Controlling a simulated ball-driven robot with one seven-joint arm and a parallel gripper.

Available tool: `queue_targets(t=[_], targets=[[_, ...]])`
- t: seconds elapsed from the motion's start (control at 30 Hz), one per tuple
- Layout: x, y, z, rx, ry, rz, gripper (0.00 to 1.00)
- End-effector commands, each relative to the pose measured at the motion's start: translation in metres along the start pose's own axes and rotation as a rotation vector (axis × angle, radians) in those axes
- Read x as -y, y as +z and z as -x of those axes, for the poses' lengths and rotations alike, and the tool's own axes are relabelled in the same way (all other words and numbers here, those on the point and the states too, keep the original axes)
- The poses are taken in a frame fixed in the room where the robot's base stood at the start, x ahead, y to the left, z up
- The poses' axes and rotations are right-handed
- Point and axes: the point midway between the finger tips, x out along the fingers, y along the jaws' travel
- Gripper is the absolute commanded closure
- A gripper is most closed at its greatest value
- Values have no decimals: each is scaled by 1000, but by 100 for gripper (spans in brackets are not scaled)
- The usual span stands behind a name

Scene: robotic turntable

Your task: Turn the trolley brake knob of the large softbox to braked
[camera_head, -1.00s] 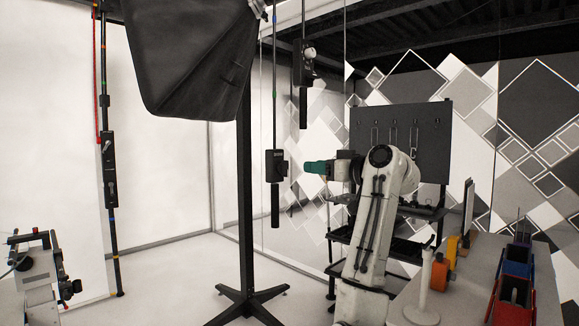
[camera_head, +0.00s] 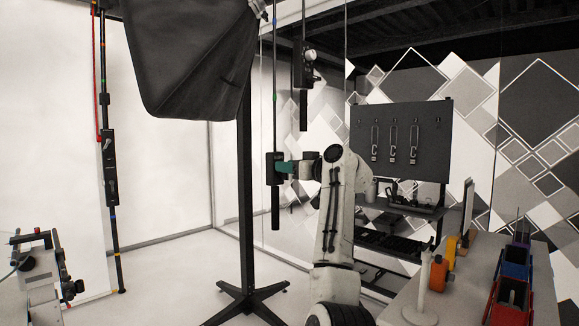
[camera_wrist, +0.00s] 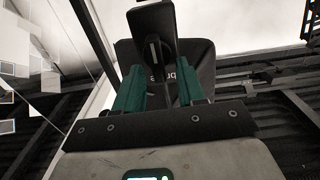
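The large black softbox (camera_head: 188,55) hangs at the upper left of the head view, in front of a dark post. A dark control box (camera_head: 274,167) hangs on a thin rod right of that post. My gripper (camera_head: 285,167) is at its right side, with teal fingers; its knob is hidden there by the fingers. In the wrist view a dark box (camera_wrist: 152,14) with a knob (camera_wrist: 154,48) lies ahead. My gripper (camera_wrist: 160,78) has its two teal fingers apart, with the knob between or just beyond their tips; contact cannot be told.
Other boxes hang on rods, one higher up (camera_head: 304,62) and one at left (camera_head: 110,168). The post's cross-shaped foot (camera_head: 250,300) stands on the floor. A table (camera_head: 455,285) with bins lies at right, and a pegboard (camera_head: 403,140) stands behind my arm.

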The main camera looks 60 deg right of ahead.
Motion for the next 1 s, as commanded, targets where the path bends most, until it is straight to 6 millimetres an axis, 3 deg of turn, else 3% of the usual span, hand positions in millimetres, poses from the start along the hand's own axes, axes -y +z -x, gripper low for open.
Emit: queue_targets(t=[0.13, 0.53, 1.0], targets=[[0, 0, 0, 0, 0, 0, 61], [0, 0, 0, 0, -1, 0, 99], [-2, -2, 0, 1, -1, -127, 99]])
